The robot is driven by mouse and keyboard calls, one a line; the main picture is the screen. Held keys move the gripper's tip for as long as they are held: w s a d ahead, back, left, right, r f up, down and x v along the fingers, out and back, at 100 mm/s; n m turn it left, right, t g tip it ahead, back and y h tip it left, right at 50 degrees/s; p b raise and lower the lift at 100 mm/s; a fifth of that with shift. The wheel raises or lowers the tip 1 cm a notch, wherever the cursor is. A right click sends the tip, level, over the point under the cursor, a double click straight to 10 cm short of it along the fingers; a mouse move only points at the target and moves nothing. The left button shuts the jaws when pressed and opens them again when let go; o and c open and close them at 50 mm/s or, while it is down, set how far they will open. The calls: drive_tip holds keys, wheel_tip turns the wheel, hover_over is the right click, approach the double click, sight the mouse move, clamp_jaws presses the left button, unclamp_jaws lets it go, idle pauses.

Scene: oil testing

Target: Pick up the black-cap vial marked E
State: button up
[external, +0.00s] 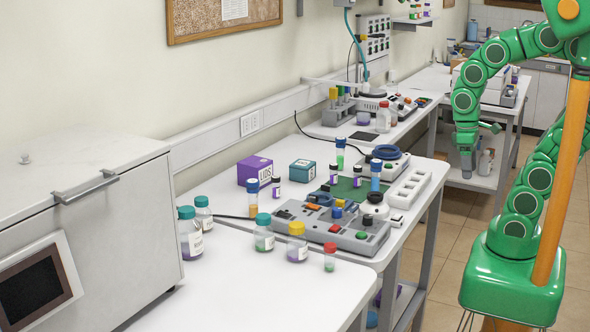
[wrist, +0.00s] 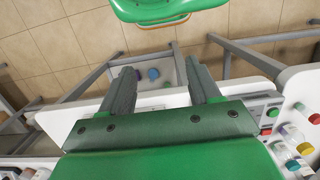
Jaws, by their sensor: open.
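Several small vials with black caps and purple labels stand on the white bench in the external view. One black-cap vial (external: 276,188) stands beside the teal box. Two more, a left one (external: 333,175) and a right one (external: 357,177), stand on or by the green mat (external: 345,193). Their letters are too small to read, so I cannot tell which is E. My gripper (external: 466,170) hangs in the air to the right of the bench, well apart from the vials. The wrist view shows my gripper (wrist: 160,82) open, with nothing between its fingers.
A grey device (external: 305,224) with buttons, a white rack (external: 408,190) and several colour-capped bottles crowd the bench. A purple box (external: 255,170) and a teal box (external: 302,170) stand behind. A white cabinet (external: 140,180) stands at left.

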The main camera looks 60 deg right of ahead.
wheel_tip(320, 180, up, 5)
drive_tip(key=w+a+m+y, duration=0.5)
drive_tip(key=w+m, duration=0.2)
drive_tip(key=w, duration=0.5)
drive_tip(key=w+d+m+t+y, duration=0.3)
drive_tip(key=w+d+m, duration=0.25)
drive_tip(key=w, duration=0.35)
drive_tip(key=w+d+m+t+y, duration=0.2)
drive_tip(key=w+d+m+t, duration=0.2)
drive_tip(key=w+m, duration=0.4)
drive_tip(key=w+d+m+t, duration=0.4)
drive_tip(key=w+d+m, duration=0.2)
drive_tip(key=d, duration=0.4)
approach(357, 177)
drive_tip(key=w, duration=0.1)
drive_tip(key=a, duration=0.1)
drive_tip(key=w, duration=0.1)
drive_tip(key=shift+w+a+r, duration=0.25)
drive_tip(key=shift+w+r, duration=0.15)
drive_tip(key=shift+w+a+f, duration=0.1)
drive_tip(key=shift+f, duration=0.25)
drive_tip(key=shift+x, duration=3.8)
